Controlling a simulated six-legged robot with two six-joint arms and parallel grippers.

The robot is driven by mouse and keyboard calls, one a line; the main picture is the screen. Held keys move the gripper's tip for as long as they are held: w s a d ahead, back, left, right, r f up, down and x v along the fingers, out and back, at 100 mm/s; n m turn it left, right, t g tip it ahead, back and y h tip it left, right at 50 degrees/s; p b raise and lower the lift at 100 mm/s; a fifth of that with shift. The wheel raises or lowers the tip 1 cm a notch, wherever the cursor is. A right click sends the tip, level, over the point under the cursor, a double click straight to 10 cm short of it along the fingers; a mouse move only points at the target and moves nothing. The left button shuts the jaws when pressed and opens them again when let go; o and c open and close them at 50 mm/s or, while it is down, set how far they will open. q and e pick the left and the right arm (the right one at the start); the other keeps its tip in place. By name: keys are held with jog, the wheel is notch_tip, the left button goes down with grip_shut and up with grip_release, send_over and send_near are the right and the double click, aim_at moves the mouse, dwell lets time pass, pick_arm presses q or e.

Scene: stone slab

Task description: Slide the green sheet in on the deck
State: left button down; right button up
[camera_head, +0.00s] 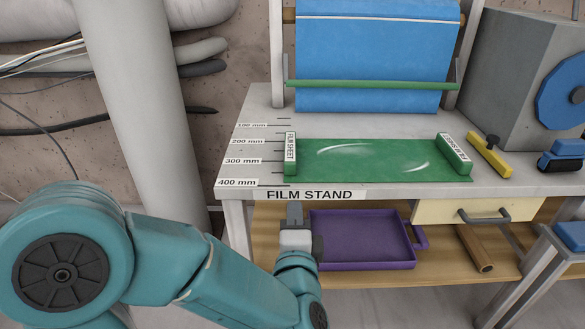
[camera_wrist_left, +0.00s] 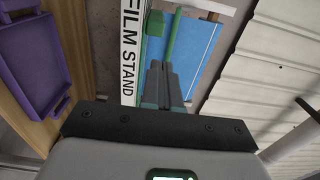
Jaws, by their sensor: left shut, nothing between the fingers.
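The green sheet (camera_head: 365,163) lies flat on the grey deck (camera_head: 235,172) of the film stand, its near edge close to the deck's front edge. A green block (camera_head: 291,155) labelled FILM SHEET sits at its left end and another labelled green block (camera_head: 454,153) at its right end. My left gripper (camera_head: 294,212) is in front of the stand, just below the FILM STAND label, apart from the sheet. In the left wrist view its fingers (camera_wrist_left: 165,78) are together and empty, pointing toward the stand. My right gripper is not in view.
A blue roll sheet (camera_head: 375,50) with a green bar (camera_head: 370,85) stands at the deck's back. A yellow tool (camera_head: 489,155) lies right of the sheet. Below are a purple tray (camera_head: 362,240) and a drawer (camera_head: 475,210). A grey machine (camera_head: 520,70) stands at the right.

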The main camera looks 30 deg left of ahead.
aim_at(294, 167)
pick_arm(q)
jog(key=p+x, duration=0.8)
jog(key=x, duration=0.3)
jog(key=shift+s+a, duration=0.1)
jog(key=shift+a, duration=0.05)
jog(key=shift+w+a, duration=0.35)
jog(key=shift+w, duration=0.2)
jog(key=shift+w+f, duration=0.1)
jog(key=shift+x, duration=1.65)
